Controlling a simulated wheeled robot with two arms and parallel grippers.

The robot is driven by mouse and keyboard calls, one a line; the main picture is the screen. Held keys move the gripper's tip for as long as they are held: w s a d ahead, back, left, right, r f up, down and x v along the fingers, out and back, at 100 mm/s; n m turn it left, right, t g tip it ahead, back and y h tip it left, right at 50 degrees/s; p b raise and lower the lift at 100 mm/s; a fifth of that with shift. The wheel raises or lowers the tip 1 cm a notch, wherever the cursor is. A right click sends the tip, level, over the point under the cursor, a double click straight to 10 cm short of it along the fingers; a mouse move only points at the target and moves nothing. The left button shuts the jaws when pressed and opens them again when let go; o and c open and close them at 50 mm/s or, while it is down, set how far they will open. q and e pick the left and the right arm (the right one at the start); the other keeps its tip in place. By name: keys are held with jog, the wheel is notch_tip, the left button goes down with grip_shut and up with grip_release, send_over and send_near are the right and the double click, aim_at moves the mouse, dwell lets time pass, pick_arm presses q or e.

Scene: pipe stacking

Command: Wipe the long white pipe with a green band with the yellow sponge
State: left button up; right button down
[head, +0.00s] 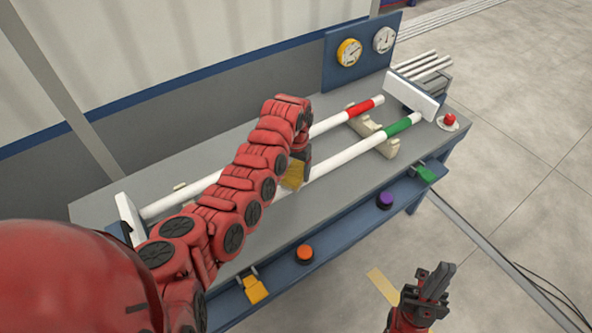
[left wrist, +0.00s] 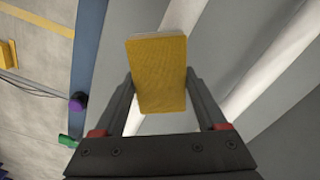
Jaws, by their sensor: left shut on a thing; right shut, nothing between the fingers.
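The long white pipe with a green band (head: 345,157) lies on the workbench on the near side, its green band towards the right end. My left gripper (head: 299,171) is over the bench and shut on the yellow sponge (head: 291,176). In the left wrist view the sponge (left wrist: 158,75) sits between the two fingers. The near white pipe (left wrist: 183,20) runs behind the sponge there; I cannot tell whether they touch. My arm hides the left stretch of this pipe in the head view. My right gripper (head: 432,285) is shut and empty, in front of the bench over the floor.
A second white pipe with a red band (head: 330,123) lies parallel behind. Beige supports (head: 375,133) and white end plates (head: 411,95) stand on the bench (head: 245,222). Purple (head: 385,199) and orange (head: 304,253) buttons line the front edge. Gauges (head: 349,52) are at the back.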

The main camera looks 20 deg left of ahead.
pick_arm(q)
jog(key=shift+f, duration=0.15)
jog(key=shift+f+b, duration=0.1)
jog(key=shift+b, duration=0.2)
jog(key=b, duration=0.1)
jog(key=w+d+b, duration=0.1)
jog(key=b, duration=0.1)
jog(key=shift+w+f, duration=0.1)
jog(key=shift+w, duration=0.15)
jog(key=w+d+b, duration=0.1)
jog(key=b, duration=0.2)
jog(key=shift+w+d+r+b, duration=0.2)
jog(key=shift+w+b, duration=0.1)
jog(key=shift+b, duration=0.35)
